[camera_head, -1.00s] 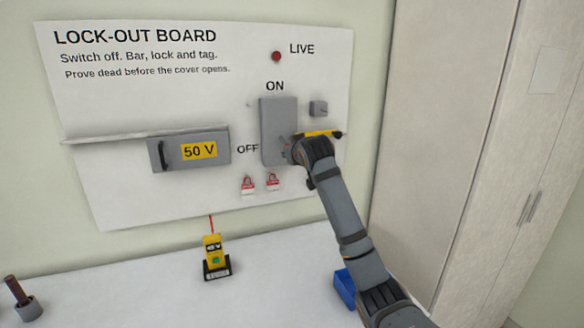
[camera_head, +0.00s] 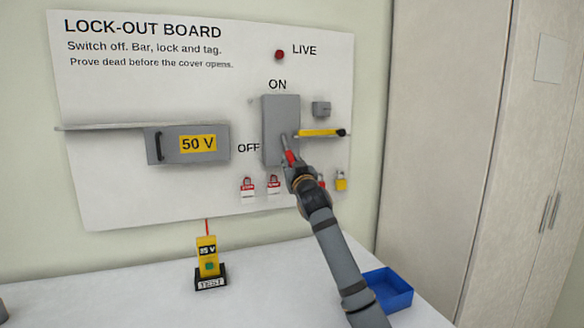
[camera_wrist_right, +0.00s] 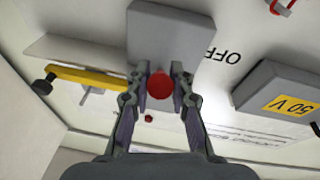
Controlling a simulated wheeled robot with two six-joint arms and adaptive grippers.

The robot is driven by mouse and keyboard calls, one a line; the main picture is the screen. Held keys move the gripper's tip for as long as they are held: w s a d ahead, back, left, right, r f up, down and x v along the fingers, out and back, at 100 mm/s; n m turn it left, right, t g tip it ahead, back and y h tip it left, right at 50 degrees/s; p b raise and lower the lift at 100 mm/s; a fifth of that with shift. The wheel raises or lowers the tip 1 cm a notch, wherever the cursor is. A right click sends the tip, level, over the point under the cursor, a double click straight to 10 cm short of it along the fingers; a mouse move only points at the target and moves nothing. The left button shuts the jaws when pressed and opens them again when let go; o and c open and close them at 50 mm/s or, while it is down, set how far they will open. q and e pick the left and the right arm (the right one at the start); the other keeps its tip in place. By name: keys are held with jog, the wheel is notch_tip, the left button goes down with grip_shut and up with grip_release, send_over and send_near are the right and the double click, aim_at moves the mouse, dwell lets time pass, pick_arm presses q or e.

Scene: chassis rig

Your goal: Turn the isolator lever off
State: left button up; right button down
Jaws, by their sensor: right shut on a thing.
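The isolator is a grey box (camera_head: 280,115) on the board, with ON above it and OFF beside its lower left. Its lever (camera_head: 290,157) has a red grip and angles down and slightly right across the lower front of the box. My right gripper (camera_head: 293,168) is at the red grip, below the box's middle. In the right wrist view the round red end of the lever (camera_wrist_right: 160,85) sits between the two fingers of my right gripper (camera_wrist_right: 160,88), which are shut on it. My left gripper is not in view.
A yellow bar (camera_head: 318,133) lies on a small ledge right of the isolator. Red padlocks (camera_head: 247,187) and a yellow padlock (camera_head: 341,181) hang below. A 50 V cover (camera_head: 215,156) is at left. A yellow tester (camera_head: 208,257) and blue tray (camera_head: 390,290) are on the table.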

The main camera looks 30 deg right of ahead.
jog(key=shift+r, duration=0.1)
jog(key=c, duration=1.2)
grip_release()
jog(key=shift+w, duration=0.1)
jog(key=shift+o, duration=0.2)
jog(key=shift+s, duration=0.25)
jog(key=v, duration=1.1)
jog(key=shift+s+f, duration=0.25)
jog(key=shift+f, duration=0.05)
jog(key=shift+a, duration=0.1)
